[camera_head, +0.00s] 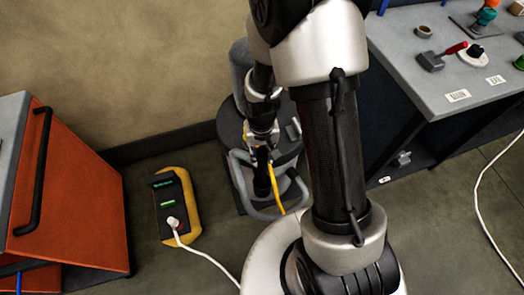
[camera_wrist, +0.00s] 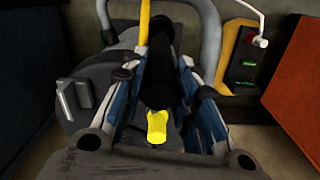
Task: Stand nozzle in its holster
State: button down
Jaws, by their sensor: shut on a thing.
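In the wrist view the nozzle (camera_wrist: 160,70) is a black tube with a bright yellow end pointing towards the camera. My gripper (camera_wrist: 162,82) is shut on it, with blue-and-grey fingers on both sides. A yellow hose (camera_wrist: 145,22) shows beyond it. In the head view my gripper (camera_head: 262,150) is low over a dark round-topped unit, and the yellow hose (camera_head: 275,188) hangs below it. A small grey upright bracket (camera_wrist: 76,98) stands on the unit, left of the nozzle and apart from it; I cannot tell whether it is the holster.
A grey tubular frame (camera_head: 240,185) surrounds the dark unit's front. A black-and-yellow power box (camera_head: 168,205) with a white cable lies on the floor to the left. An orange cabinet (camera_head: 75,190) stands farther left. A grey workbench (camera_head: 410,60) holds tools at the right.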

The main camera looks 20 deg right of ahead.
jog(key=shift+f, duration=0.8)
jog(key=c, duration=1.2)
grip_release()
notch_tip(320, 180, up, 12)
